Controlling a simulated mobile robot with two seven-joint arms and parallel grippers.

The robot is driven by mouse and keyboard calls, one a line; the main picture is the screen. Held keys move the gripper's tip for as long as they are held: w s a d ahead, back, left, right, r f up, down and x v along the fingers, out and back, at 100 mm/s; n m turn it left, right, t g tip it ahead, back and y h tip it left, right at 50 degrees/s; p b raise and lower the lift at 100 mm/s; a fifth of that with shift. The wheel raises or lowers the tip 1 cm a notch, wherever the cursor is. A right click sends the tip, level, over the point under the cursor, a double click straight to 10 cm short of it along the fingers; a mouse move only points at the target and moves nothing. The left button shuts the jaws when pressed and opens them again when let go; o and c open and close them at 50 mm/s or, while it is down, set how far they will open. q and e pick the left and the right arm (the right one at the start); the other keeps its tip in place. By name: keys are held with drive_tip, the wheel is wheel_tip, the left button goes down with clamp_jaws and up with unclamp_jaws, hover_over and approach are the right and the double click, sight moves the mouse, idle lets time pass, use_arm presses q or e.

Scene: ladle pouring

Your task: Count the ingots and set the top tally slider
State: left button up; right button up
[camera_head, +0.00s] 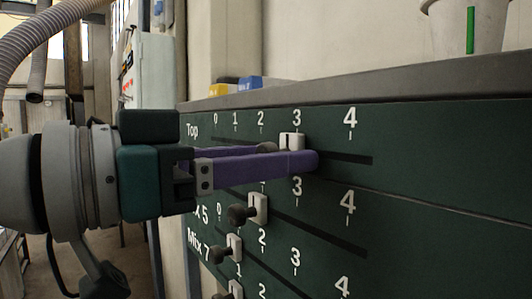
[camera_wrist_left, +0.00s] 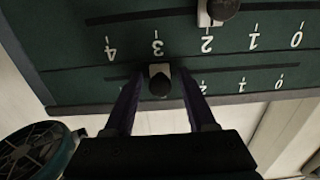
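The dark green tally board (camera_head: 430,215) fills the right of the head view. Its top slider (camera_head: 291,140) has a white plate and dark knob and sits close to the 3 mark of the row labelled Top. It also shows in the left wrist view (camera_wrist_left: 160,80), upside down. My left gripper (camera_head: 290,157) has its purple fingers on either side of this knob. In the wrist view, small gaps show between the knob and both fingers (camera_wrist_left: 161,75). No ingots can be made out. My right gripper is out of view.
Below, the second row's slider (camera_head: 258,208) stands near 2, with more sliders (camera_head: 234,246) under it. A grey ledge (camera_head: 400,88) runs along the board's top. A pale pot (camera_head: 465,30) with a green stripe stands above it. Yellow (camera_head: 219,90) and blue (camera_head: 250,83) items show behind the ledge.

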use_arm(q)
clamp_jaws()
idle(1.2)
